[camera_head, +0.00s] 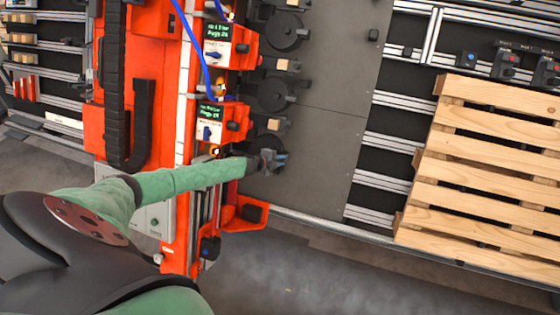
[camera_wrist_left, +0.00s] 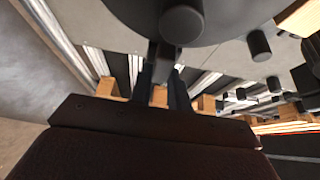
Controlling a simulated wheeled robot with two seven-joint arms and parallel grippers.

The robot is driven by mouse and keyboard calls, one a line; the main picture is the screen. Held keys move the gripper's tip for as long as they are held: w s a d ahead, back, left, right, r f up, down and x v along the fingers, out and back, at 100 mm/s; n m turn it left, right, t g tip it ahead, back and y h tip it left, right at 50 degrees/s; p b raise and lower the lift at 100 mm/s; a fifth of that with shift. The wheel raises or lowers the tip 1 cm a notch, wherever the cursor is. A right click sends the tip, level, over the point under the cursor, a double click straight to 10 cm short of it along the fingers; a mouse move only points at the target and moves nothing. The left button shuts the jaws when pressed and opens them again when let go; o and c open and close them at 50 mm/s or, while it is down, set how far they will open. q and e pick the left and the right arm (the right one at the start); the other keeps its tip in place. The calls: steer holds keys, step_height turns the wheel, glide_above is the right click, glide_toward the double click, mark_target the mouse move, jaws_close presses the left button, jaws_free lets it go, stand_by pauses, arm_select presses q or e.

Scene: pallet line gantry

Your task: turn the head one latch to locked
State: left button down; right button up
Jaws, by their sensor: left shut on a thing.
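My left gripper (camera_head: 275,160) reaches across the orange machine to the dark grey plate, at the nearest of a column of round black fittings. In the left wrist view the gripper (camera_wrist_left: 163,92) is shut on a dark latch handle (camera_wrist_left: 165,58) at a large dark disc (camera_wrist_left: 215,12). A dark round peg (camera_wrist_left: 182,24) stands just above the fingers. In the head view the arm's end largely hides this latch, so its angle cannot be told. Two orange heads with lit screens, a nearer (camera_head: 208,112) and a farther (camera_head: 216,33), stand left of the plate; their small text is unclear. My right gripper is not in view.
More black discs (camera_head: 272,95) with small wooden blocks (camera_head: 283,65) line the plate (camera_head: 325,130). A blue hose (camera_head: 203,65) hangs over the heads. A wooden pallet (camera_head: 490,165) lies on rails at the right. The plate's right half is mostly clear.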

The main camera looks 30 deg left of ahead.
arm_select(q)
steer(key=shift+d+f, duration=0.1)
steer(key=c, duration=1.3)
jaws_free()
steer(key=shift+s+a, duration=0.2)
steer(key=shift+s, duration=0.2)
steer(key=shift+b+v, duration=1.25)
steer(key=shift+v, duration=2.25)
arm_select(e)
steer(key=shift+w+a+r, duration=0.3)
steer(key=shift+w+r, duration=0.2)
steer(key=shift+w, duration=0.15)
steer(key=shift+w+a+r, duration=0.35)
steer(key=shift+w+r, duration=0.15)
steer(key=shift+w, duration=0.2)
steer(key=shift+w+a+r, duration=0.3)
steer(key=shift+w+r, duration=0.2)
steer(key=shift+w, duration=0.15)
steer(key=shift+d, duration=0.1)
